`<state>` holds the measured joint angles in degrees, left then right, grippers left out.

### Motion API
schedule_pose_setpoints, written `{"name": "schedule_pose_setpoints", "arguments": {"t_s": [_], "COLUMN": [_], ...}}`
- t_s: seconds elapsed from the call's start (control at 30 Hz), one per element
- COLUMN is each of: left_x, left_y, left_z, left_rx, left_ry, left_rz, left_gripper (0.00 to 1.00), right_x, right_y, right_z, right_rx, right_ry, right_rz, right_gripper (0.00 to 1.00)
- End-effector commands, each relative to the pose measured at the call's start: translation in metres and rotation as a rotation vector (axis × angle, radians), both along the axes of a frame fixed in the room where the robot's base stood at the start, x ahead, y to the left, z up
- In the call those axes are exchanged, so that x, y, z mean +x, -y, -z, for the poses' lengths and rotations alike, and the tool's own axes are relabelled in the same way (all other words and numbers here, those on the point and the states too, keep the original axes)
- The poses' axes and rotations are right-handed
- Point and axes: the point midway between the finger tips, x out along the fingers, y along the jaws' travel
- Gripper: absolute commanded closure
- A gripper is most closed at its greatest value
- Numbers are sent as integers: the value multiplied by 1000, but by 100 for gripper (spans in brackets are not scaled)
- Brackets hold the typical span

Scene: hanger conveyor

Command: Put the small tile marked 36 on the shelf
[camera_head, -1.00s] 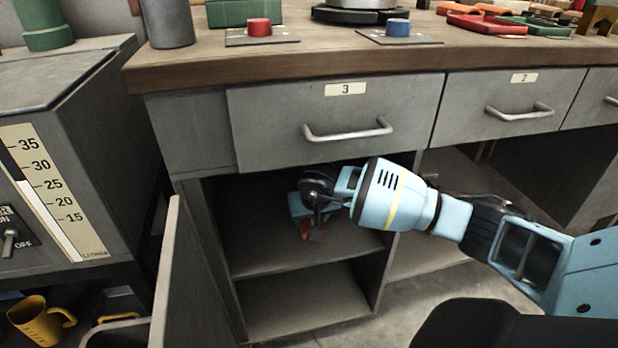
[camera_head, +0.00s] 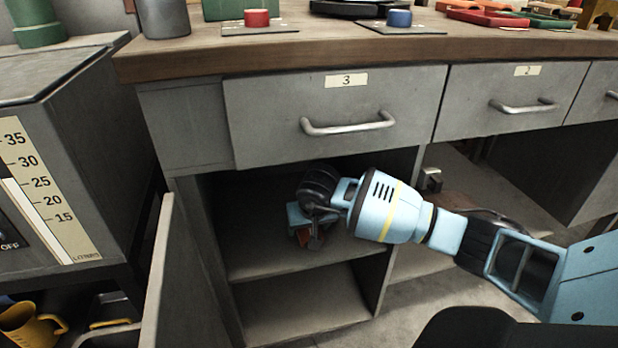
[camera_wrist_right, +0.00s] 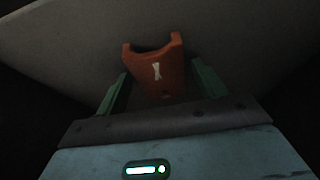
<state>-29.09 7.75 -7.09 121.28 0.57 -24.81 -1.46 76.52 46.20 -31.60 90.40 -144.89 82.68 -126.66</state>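My right gripper (camera_head: 308,236) is inside the open compartment below drawer 3, over its upper shelf (camera_head: 270,263). My left gripper is not in view.
An open door (camera_head: 166,285) stands at the compartment's left. Drawer 3 (camera_head: 335,115) and the thick worktop (camera_head: 290,54) are just above my right arm. A lower shelf (camera_head: 300,308) is empty. A grey cabinet with a scale (camera_head: 48,190) and a yellow mug (camera_head: 32,324) are at left.

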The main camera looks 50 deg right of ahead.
Motion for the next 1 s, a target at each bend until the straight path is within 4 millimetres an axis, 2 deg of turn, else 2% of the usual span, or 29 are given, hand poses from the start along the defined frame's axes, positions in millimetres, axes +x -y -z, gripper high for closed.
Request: {"name": "schedule_pose_setpoints", "arguments": {"t_s": [0.33, 0.47, 0.57, 0.6, 1.0], "left_x": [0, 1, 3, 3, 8], "left_y": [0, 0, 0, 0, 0], "left_z": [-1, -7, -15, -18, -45], "left_rx": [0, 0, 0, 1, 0], "left_ry": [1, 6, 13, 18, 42], "left_rz": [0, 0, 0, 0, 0], "left_gripper": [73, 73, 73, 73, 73], "right_x": [0, -3, -8, -11, -84], "right_y": [0, -2, -5, -6, -51], "right_z": [-2, -15, -32, -39, -33], "right_rx": [1, -1, -2, -2, -1], "right_ry": [1, 3, 5, 4, -1], "right_rz": [1, 0, -1, -1, -3], "right_gripper": [26, 26, 26, 26, 26]}}
